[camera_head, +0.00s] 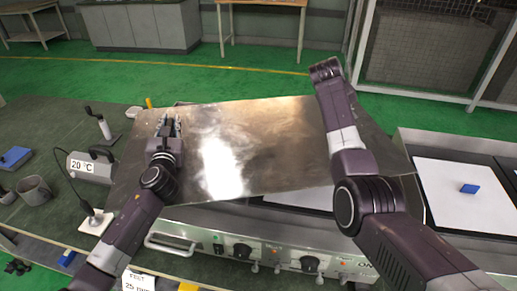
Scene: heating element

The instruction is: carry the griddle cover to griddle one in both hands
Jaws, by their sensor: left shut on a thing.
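The griddle cover (262,145) is a large, shiny, brownish metal sheet. It is tilted above the middle griddle (285,250), whose front panel has knobs, and hides most of its top. My left gripper (167,122) is at the cover's left part, shut on it; the exact grip is hard to see. My right arm reaches over the right part of the cover to its far edge. Its last visible part is a dark joint, and the right gripper itself does not show. Which griddle is griddle one, I cannot tell.
At the right stands another griddle with a white sheet (462,205) and a blue block (469,188). Green floor lies behind.

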